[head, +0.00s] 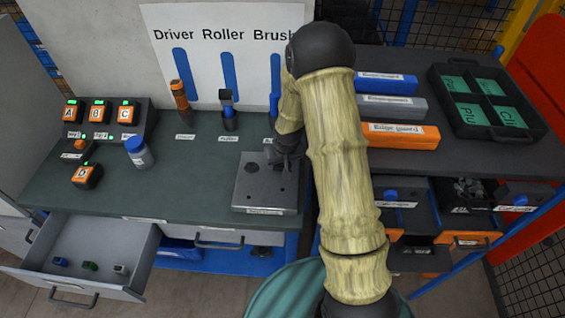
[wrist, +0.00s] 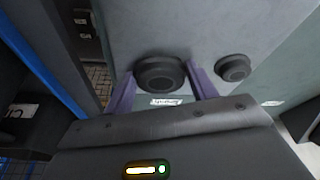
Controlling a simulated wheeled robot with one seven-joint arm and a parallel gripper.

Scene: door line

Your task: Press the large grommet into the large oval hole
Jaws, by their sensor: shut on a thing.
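My gripper (wrist: 161,88) shows in the wrist view with a purple finger on each side of a dark, round, stepped grommet (wrist: 160,72). It is shut on this grommet, which is at or close to a grey surface. I cannot tell whether it is seated in a hole. A smaller dark grommet (wrist: 233,68) is to the right, apart from the fingers. In the head view, my gripper (head: 286,166) is low over the back right of a grey metal plate (head: 262,198) with dark holes. My arm hides part of that area. I cannot make out the large oval hole.
The green bench (head: 200,165) has charger blocks (head: 98,112) and a blue-capped bottle (head: 139,153) on the left. An open drawer (head: 90,262) juts out at front left. Edge guard boxes (head: 402,135) and a black divided tray (head: 487,100) are on the right shelf.

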